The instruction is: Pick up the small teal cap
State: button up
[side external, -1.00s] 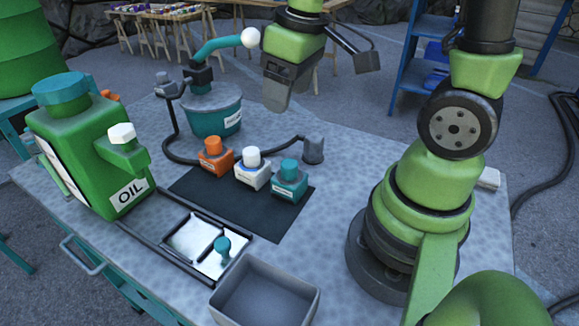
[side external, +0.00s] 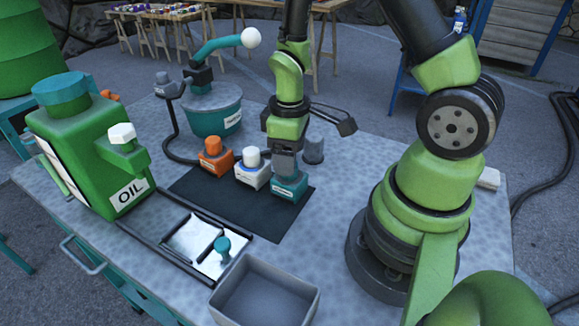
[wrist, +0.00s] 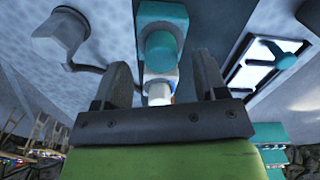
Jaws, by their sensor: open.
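The small teal cap (wrist: 160,52) sits on a square teal bottle (side external: 289,187), rightmost of three bottles on a dark mat (side external: 275,225). In the side view my gripper (side external: 285,165) points down right over this bottle and hides the cap. In the wrist view my gripper (wrist: 162,72) is open, with one finger to each side of the cap's line. The cap appears just beyond the fingertips; I cannot tell whether it is between them in depth. Nothing is held.
A white-capped bottle (side external: 252,176) stands close to the left, then an orange one (side external: 214,160). A grey post (side external: 313,151) with a cable is behind. An open grey bin (side external: 262,297), a tray with a teal knob (side external: 222,246) and a green oil can (side external: 85,150) stand around.

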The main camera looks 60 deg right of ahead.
jog(key=shift+f, duration=1.5)
jog(key=c, duration=1)
jog(key=shift+o, duration=0.2)
jog(key=shift+r, duration=0.15)
